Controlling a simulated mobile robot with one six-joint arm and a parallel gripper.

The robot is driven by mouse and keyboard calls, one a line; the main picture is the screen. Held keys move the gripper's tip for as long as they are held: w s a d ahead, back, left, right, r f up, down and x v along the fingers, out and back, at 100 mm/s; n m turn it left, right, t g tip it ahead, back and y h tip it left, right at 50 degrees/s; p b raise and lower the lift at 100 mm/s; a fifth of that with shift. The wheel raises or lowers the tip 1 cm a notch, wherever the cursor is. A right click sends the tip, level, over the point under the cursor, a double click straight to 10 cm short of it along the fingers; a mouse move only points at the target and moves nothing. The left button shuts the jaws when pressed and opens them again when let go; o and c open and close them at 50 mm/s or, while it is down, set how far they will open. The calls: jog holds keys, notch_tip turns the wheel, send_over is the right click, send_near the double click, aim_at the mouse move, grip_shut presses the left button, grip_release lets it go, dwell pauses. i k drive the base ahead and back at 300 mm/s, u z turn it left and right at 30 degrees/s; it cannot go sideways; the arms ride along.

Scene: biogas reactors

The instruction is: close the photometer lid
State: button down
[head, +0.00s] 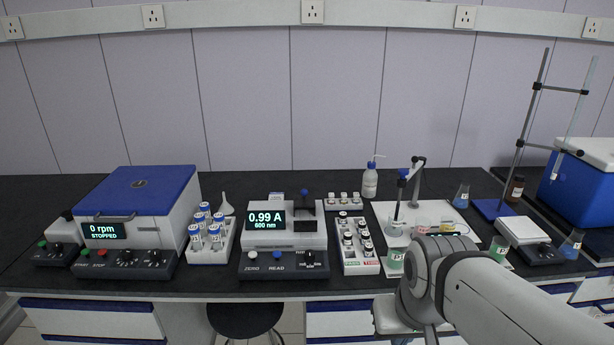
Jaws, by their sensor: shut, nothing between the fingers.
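The photometer (284,243) stands on the black bench near the middle of the head view. Its display reads 0.99 A, 600 nm. At the right of its top is a small dark lid (305,208) with a blue knob (304,192) above it. The lid seems to stand up from the housing, though it is too small to tell its exact angle. My arm comes in from the lower right, well right of the photometer and apart from it. The gripper's fingers do not show in this view.
A vial rack (360,262) stands just right of the photometer, and a tube rack (208,245) just left. A centrifuge (138,215) is farther left. A wash bottle (370,182) and stirrer with an arched probe stand (417,185) are at the back right.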

aim_at(304, 201)
jog(key=i, duration=0.9)
